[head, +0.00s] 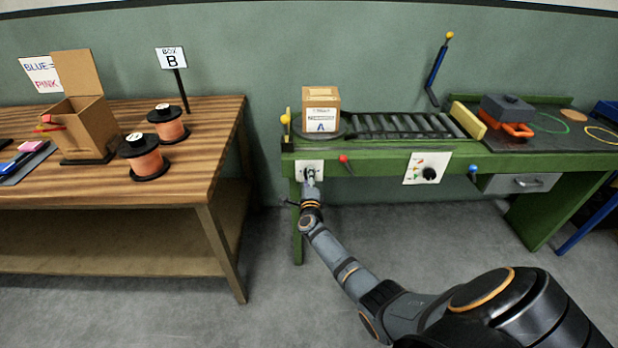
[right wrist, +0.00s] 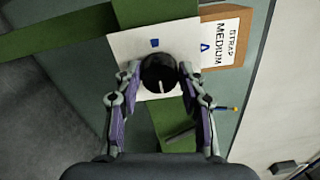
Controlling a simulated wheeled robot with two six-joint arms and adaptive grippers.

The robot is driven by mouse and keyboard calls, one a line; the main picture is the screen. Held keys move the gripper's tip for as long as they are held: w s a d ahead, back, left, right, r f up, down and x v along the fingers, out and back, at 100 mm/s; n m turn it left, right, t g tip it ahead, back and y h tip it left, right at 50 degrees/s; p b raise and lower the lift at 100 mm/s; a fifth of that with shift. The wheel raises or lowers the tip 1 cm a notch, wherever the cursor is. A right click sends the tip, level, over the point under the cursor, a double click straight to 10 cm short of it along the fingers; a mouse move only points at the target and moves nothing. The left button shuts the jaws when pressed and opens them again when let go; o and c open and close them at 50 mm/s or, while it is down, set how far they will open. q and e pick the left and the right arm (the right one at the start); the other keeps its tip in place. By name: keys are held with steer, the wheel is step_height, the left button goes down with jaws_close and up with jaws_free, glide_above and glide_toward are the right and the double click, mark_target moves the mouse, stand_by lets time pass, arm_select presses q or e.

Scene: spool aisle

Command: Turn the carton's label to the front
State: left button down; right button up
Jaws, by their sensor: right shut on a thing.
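The carton (head: 320,93) is a small brown box on a dark round turntable (head: 337,135) at the left end of the green bench. A white label (head: 321,122) with a blue A is on its face toward me. In the right wrist view the label (right wrist: 219,45) reads STRAP MEDIUM. Below the turntable, a white panel (right wrist: 127,47) carries a black round knob (right wrist: 158,73) with a pale pointer line. My right gripper (head: 309,176) is at this panel, its fingers closed on both sides of the knob. My left gripper is not in view.
A roller conveyor (head: 400,126) runs right from the turntable. A red-tipped lever (head: 344,159) and a dial panel (head: 426,168) are on the bench front. A wooden table (head: 215,130) with copper spools (head: 143,160) stands left. Grey floor between them is open.

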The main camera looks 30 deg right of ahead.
stand_by(0.4)
steer(key=o, duration=1.1)
steer(key=shift+o, duration=0.2)
steer(key=v, duration=1.2)
steer(key=shift+s+f, duration=0.1)
